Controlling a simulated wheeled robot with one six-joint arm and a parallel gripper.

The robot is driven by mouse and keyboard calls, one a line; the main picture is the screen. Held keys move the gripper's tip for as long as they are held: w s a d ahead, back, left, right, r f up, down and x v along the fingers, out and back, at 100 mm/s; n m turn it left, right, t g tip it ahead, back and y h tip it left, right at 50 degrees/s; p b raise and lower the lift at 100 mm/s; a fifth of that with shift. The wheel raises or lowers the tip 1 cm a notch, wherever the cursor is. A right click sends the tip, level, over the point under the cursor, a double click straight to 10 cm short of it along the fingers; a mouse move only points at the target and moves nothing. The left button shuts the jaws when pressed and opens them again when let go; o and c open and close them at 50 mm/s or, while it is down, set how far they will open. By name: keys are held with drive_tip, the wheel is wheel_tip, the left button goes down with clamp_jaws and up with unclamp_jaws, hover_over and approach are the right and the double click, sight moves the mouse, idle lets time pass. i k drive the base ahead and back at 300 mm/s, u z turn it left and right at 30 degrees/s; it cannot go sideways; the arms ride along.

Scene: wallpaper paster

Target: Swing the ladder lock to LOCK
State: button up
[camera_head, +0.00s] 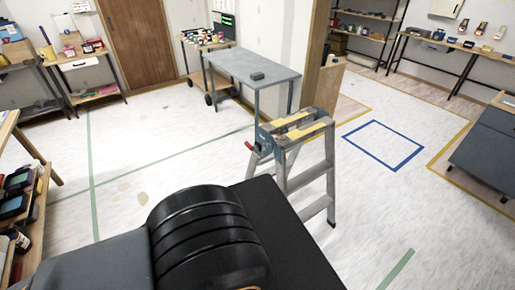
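A grey folding stepladder (317,171) with yellow patches on its top stands upright on the pale floor, right of the middle. A small red-tipped lever (249,146), which looks like the ladder lock, sticks out at the left of the ladder's top. Whether it sits at LOCK or another mark is too small to read. The ladder's lower left part is hidden behind my own black body in the foreground. My gripper is not in view.
A blue taped square (384,146) marks the floor to the right. A dark cabinet (485,150) stands at the right edge, shelves (22,215) at the left. The left-middle floor is clear.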

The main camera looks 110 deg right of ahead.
sight(251, 147)
drive_tip(key=z, duration=4)
drive_tip(key=k, duration=0.6)
drive_tip(key=u, duration=0.5)
drive_tip(key=i, duration=1.65)
drive_tip(key=z, duration=0.6)
